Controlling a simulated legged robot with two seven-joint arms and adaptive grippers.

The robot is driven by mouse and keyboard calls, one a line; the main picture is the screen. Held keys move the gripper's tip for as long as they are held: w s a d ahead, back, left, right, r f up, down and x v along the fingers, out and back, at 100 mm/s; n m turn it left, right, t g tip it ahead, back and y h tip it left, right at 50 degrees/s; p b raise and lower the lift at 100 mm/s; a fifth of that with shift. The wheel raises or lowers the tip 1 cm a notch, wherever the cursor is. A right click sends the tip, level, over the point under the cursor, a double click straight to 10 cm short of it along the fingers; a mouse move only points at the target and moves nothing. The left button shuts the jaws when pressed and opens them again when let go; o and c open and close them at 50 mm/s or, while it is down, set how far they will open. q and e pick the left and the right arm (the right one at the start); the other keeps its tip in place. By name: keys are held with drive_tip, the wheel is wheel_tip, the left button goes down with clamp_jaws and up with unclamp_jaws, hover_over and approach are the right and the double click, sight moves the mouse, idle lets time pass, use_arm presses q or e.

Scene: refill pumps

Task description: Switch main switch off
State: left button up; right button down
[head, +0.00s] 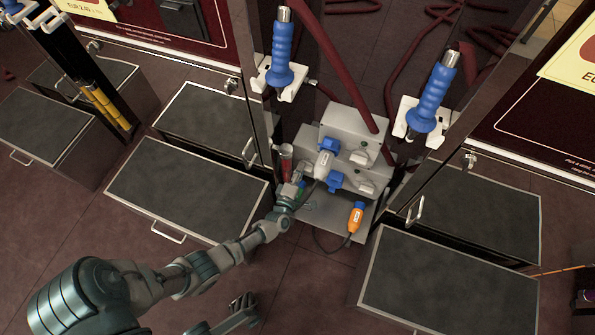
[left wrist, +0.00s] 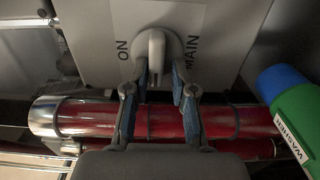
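The main switch (left wrist: 157,50) is a pale rotary knob on a grey panel, with "ON" and "MAIN" printed on either side. Its handle points along the picture's vertical in the left wrist view. My left gripper (left wrist: 161,82) is open, its two blue-padded fingertips on either side of the knob's lower end; I cannot tell whether they touch it. In the head view my left gripper (head: 297,178) is at the left side of the grey box (head: 350,125), where the switch is hidden. My right gripper (head: 242,302) shows small near the bottom edge; its opening is unclear.
A green part with a blue end, labelled "WASHER" (left wrist: 295,120), lies right of the gripper. Red pipes (left wrist: 90,118) run behind the fingers. Blue-handled nozzles (head: 281,50) hang nearby.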

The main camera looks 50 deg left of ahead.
use_arm(q)
drive_tip(key=v, duration=1.2)
drive_tip(key=shift+a, duration=0.15)
drive_tip(key=shift+f, duration=0.1)
